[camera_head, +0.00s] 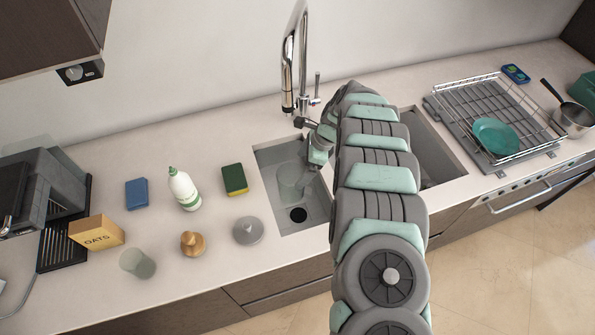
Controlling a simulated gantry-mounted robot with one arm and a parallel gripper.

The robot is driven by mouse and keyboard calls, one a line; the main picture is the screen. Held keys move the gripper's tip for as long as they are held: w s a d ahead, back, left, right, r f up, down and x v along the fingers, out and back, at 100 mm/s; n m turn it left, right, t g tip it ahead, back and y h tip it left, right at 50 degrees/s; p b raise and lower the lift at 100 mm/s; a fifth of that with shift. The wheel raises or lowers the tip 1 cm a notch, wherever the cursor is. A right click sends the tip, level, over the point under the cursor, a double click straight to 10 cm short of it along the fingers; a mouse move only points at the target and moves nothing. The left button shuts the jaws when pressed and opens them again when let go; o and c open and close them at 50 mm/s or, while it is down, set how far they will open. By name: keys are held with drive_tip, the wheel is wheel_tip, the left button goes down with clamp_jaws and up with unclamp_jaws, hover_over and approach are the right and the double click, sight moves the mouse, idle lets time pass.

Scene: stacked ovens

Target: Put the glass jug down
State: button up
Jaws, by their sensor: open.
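A clear glass jug (289,182) stands in the left sink basin (262,160), behind the round black drain. It looks upright, but its outline is faint against the basin. My gripper (311,172) is just right of the jug, reaching down into the basin. It is open. The fingertips are small and partly lost against the basin, so I cannot tell whether they touch the jug.
My arm hides the middle of the sink. A tall chrome faucet (289,75) rises behind the left basin. A green sponge (234,180), white bottle (184,190) and grey round lid-like object (248,231) stand on the counter to the left.

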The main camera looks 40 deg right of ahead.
drive_tip(key=shift+v, duration=1.2)
